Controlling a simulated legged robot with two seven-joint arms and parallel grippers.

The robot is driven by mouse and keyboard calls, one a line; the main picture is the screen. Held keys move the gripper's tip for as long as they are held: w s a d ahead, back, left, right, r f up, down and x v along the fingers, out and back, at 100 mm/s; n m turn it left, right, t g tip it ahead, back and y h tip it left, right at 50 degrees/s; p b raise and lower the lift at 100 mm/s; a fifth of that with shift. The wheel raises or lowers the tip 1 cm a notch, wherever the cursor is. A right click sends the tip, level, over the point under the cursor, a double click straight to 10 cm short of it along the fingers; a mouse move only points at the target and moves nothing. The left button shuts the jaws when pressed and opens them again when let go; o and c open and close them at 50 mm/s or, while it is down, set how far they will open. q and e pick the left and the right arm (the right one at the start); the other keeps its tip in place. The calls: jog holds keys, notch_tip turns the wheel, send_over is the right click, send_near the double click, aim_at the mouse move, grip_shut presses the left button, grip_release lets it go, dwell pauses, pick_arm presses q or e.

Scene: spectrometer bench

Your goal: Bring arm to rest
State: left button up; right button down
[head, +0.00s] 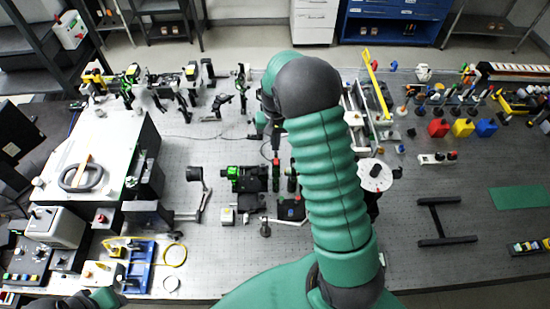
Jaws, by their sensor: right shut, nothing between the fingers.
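My right arm rises from the bottom middle of the head view as a thick green ribbed sleeve and ends in a dark rounded joint. My right gripper (273,138) shows in small part just left of and below that joint, over the middle of the bench. It is shut and empty; the arm hides much of it. A small green and dark piece of my left arm shows at the bottom left edge. My left gripper cannot be made out.
The grey perforated bench (430,180) is crowded with optical mounts. A white-topped box (115,135) stands at left, with a blue frame (140,267) below it. Red, yellow and blue blocks (462,128) sit at right. A black H-shaped frame (440,222) and green mat (518,197) have bare bench around them.

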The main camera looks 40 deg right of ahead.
pick_arm(q)
jog(key=shift+w+d, duration=0.1)
jog(key=shift+d, duration=0.3)
pick_arm(e)
jog(key=shift+d+f, duration=0.2)
jog(key=shift+d, duration=0.15)
